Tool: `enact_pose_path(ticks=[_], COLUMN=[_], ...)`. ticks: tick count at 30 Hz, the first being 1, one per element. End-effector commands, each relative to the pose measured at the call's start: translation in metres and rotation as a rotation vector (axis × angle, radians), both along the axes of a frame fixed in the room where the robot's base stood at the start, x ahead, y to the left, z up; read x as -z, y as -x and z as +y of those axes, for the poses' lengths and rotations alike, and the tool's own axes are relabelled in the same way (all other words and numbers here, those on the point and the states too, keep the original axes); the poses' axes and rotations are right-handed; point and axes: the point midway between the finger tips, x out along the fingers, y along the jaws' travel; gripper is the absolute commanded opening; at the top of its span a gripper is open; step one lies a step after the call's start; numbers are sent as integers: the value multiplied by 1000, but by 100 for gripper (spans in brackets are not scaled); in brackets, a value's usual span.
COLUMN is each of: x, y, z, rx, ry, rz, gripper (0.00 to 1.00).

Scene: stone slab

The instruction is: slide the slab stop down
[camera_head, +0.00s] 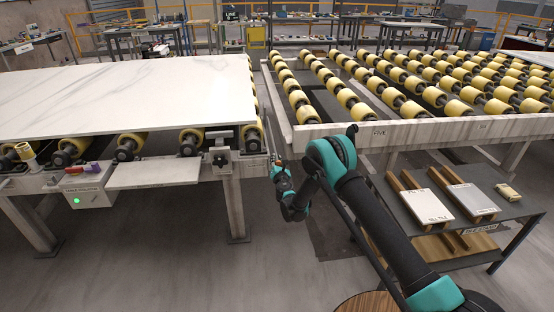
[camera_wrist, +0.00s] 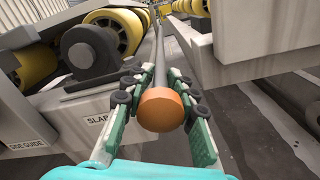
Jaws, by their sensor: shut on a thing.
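An orange round knob (camera_wrist: 160,110) shows between my fingers in the wrist view. A grey rod (camera_wrist: 159,52) runs away behind it, apparently part of the slab stop. A partly covered label reading "SLAB" (camera_wrist: 98,119) is on the frame just left of my gripper (camera_wrist: 157,88). The gripper is shut on the knob, with a finger on each side. In the head view my gripper (camera_head: 281,176) is at the right front corner of the left roller table, and the knob is hidden there.
A white marbled slab (camera_head: 130,95) lies on the left roller table. A second roller table (camera_head: 400,132) stands to the right, across a narrow gap. A side guide label (camera_wrist: 28,145) and a bearing block (camera_wrist: 88,52) are close left of my gripper. A low shelf (camera_head: 420,243) holds boards.

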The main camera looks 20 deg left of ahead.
Motion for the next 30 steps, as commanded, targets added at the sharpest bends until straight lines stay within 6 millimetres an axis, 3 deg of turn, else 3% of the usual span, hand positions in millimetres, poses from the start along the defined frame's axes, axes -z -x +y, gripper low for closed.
enact_pose_path(ticks=[1, 4, 14, 30], x=[3, 3, 2, 2], y=[0, 0, 2, 61], z=[-2, -2, -2, -39], rx=[2, 2, 1, 2], ry=[-1, -1, -1, 0], rz=[2, 2, 1, 1], gripper=[27, 39, 39, 39])
